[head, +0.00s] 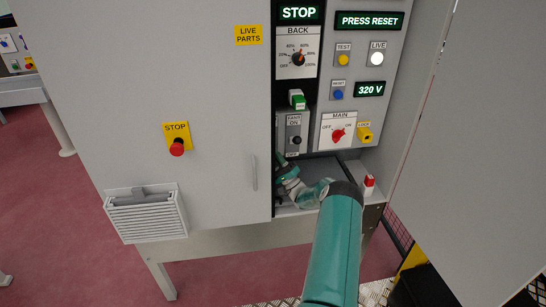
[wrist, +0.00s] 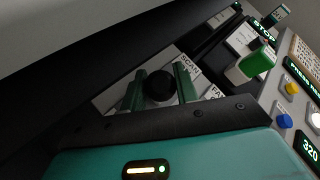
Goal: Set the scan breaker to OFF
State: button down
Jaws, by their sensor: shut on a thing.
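The gripper is shut on this knob.
A green-and-white switch (head: 297,99) sits just above the breaker. The red MAIN switch (head: 337,134) and yellow LOOP part (head: 365,134) are to its right. An open door (head: 470,150) stands at the right, and a cabinet panel (head: 160,80) fills the left.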

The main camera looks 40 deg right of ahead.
jog(key=c, duration=1.1)
grip_release()
jog(key=v, duration=1.3)
jog(key=shift+s+f, duration=0.2)
jog(key=shift+s, duration=0.15)
